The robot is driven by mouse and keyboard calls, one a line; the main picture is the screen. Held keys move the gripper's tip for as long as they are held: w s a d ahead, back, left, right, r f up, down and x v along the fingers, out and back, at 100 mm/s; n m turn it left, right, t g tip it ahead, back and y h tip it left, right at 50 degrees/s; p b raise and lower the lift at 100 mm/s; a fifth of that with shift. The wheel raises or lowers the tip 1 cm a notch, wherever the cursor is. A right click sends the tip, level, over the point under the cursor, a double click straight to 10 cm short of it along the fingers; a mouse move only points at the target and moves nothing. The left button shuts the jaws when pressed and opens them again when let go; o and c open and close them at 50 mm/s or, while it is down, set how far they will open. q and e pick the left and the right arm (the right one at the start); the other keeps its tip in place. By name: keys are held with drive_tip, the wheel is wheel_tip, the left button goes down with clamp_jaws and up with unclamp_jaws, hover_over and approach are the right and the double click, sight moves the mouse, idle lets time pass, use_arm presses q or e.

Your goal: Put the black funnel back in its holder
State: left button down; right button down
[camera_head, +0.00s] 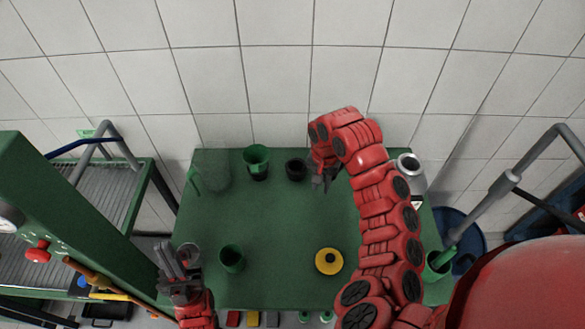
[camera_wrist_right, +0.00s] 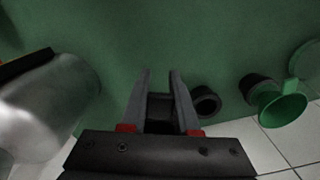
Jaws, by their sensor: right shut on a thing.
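My right gripper (camera_head: 322,182) is over the back of the green table. In the right wrist view its two fingers (camera_wrist_right: 160,85) are closed around a dark thing (camera_wrist_right: 160,108), which I take to be the black funnel; the fingers and wrist hide most of its shape. A round, hollow black holder (camera_head: 296,168) stands just left of this gripper; it also shows in the right wrist view (camera_wrist_right: 206,101), right of the fingers and apart from them. My left gripper (camera_head: 172,262) is at the table's front left, with its grey fingers apart and nothing seen between them.
A green funnel (camera_head: 256,156) sits in a black holder left of the empty-looking one. A silver can (camera_head: 410,172) stands at the back right. A green cup (camera_head: 232,258) and a yellow disc (camera_head: 328,262) are near the front. The table's middle is clear.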

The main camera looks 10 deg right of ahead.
drive_tip(key=w+a+f+b, duration=0.1)
drive_tip(key=w+a+f, duration=0.1)
drive_tip(key=w, duration=0.4)
drive_tip(key=w+a+f+b, duration=0.1)
drive_tip(key=w+a+f, duration=0.2)
drive_tip(key=w+a, duration=0.1)
drive_tip(key=shift+w, duration=0.9)
drive_tip(key=shift+f+b, duration=0.4)
drive_tip(key=c, duration=0.7)
unclamp_jaws()
drive_tip(key=shift+o, duration=0.2)
